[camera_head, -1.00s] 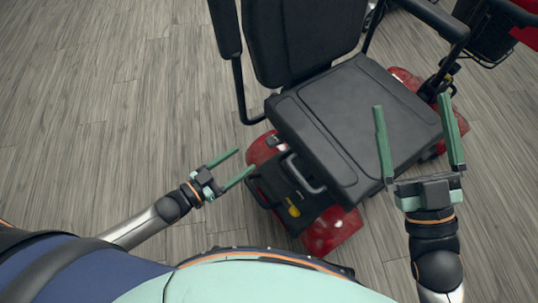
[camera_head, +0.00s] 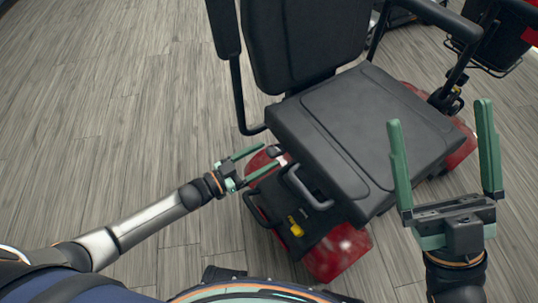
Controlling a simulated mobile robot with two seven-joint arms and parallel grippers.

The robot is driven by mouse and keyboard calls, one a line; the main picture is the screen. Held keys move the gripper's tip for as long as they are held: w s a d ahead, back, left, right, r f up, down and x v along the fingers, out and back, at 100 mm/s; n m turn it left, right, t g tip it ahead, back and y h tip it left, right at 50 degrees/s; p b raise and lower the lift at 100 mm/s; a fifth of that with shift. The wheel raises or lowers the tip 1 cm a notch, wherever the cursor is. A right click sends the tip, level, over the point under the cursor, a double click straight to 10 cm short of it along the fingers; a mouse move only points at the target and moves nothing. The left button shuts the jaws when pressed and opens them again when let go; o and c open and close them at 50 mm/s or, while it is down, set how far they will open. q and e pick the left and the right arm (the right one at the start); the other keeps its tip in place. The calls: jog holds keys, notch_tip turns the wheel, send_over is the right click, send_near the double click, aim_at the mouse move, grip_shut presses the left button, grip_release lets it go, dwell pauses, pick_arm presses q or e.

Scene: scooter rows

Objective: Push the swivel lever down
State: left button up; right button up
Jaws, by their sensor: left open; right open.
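The red and black scooter has a black seat (camera_head: 365,125) with a backrest. A small dark knob, which looks like the swivel lever (camera_head: 275,150), sticks out at the seat's left side, above the red body. My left gripper (camera_head: 270,156) is open beside the seat, its green fingertips close around or just beside the knob. I cannot tell whether they touch it. My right gripper (camera_head: 438,112) is open and empty, in front of the right part of the seat in this view.
A black handle (camera_head: 305,188) and a looped black bar (camera_head: 258,208) are on the scooter's near side, with a yellow part (camera_head: 295,227) below. Another scooter's basket (camera_head: 490,45) is at the upper right. The wooden floor (camera_head: 110,120) on the left is clear.

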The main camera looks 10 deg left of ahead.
aim_at(276, 151)
pick_arm(q)
jog(key=shift+x, duration=1.15)
grip_shut()
dwell(0.6)
